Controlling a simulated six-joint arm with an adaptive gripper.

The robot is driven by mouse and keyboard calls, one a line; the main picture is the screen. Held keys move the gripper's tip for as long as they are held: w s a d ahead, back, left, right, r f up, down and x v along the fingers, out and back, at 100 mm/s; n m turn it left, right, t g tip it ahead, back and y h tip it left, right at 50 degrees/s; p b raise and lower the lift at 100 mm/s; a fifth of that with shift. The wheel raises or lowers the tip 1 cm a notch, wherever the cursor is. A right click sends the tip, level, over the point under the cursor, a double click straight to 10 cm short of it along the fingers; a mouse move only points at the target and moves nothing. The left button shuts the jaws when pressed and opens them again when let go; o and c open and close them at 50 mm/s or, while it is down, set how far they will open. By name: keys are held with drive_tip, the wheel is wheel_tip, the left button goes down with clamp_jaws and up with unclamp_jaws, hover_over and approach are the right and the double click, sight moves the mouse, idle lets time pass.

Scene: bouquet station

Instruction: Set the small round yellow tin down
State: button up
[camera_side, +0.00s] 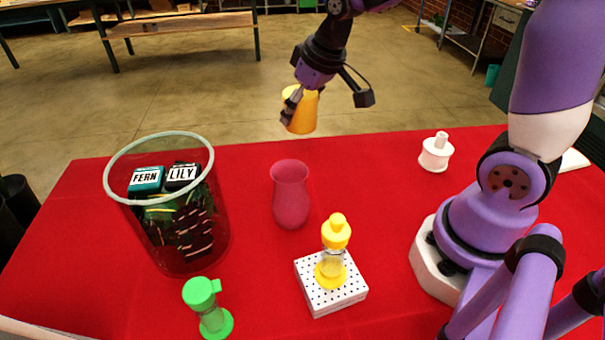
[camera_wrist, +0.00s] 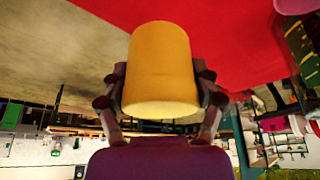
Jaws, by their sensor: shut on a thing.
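The small round yellow tin (camera_side: 303,112) is held in my gripper (camera_side: 291,104), up in the air near the far edge of the red table in the side view. In the wrist view the tin (camera_wrist: 160,65) fills the middle, with a finger of my gripper (camera_wrist: 161,98) on each side of it. My gripper is shut on the tin. The tin looks slightly tilted in the side view. Nothing shows touching it from below.
On the red table (camera_side: 385,210) stand a pink vase (camera_side: 290,195), a clear bin (camera_side: 122,185) with FERN and LILY labelled things, a green-capped bottle (camera_side: 208,307), a yellow-capped bottle (camera_side: 334,250) on a dotted white box (camera_side: 316,298), and a white bottle (camera_side: 436,153). Cloth between vase and white bottle is bare.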

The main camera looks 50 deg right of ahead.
drive_tip(key=f, duration=1)
drive_tip(key=shift+s+d, duration=0.15)
drive_tip(key=shift+s, duration=0.15)
drive_tip(key=shift+f, duration=0.15)
drive_tip(key=o, duration=1.2)
drive_tip(key=shift+c, duration=0.2)
drive_tip(key=s+a+r+t, duration=0.1)
drive_tip(key=s+a+r, duration=0.3)
drive_tip(key=s+r, duration=0.8)
wheel_tip(320, 180, up, 4)
drive_tip(key=shift+s+f, duration=0.1)
drive_tip(key=shift+s, duration=0.2)
